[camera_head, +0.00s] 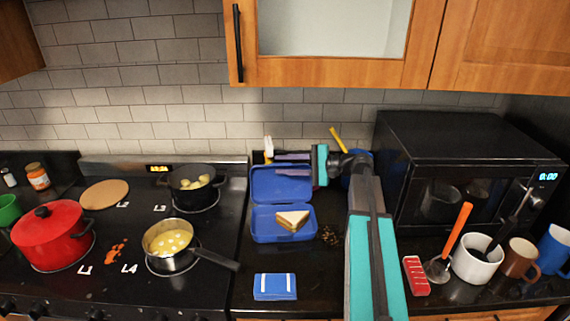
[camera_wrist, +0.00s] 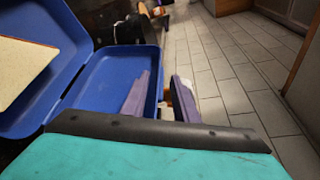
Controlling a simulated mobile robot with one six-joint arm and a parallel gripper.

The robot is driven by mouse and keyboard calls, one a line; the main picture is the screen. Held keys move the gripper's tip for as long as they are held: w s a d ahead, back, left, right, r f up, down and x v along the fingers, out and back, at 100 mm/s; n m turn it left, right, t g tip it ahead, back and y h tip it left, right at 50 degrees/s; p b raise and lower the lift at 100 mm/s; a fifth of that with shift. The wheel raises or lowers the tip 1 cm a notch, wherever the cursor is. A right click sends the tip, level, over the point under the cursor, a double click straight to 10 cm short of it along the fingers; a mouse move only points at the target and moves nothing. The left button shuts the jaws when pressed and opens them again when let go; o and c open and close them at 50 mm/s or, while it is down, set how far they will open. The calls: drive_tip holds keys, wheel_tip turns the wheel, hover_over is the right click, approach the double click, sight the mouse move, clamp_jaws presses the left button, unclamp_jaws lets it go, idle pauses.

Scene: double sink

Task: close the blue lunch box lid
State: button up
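The blue lunch box (camera_head: 262,236) stands on the dark counter between the stove and the microwave. Its lid (camera_head: 265,185) is hinged up and stands open at the back. A sandwich (camera_head: 292,221) lies in the base. In the wrist view the lid (camera_wrist: 112,82) is in the middle and the sandwich (camera_wrist: 22,65) at the left. My gripper (camera_head: 277,165) is at the lid's upper edge, reaching in from the right. Its fingers are apart, one over the lid's inner face and one past its outer edge. Whether either finger touches the lid is unclear.
A blue box with white stripes (camera_head: 275,287) lies in front of the lunch box. A saucepan (camera_head: 171,246) points its handle toward the lunch box from the left. The microwave (camera_head: 455,165) is to the right. Utensils (camera_head: 268,148) stand behind the lid.

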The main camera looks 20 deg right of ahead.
clamp_jaws()
drive_tip(key=shift+f, duration=0.1)
idle(1.3)
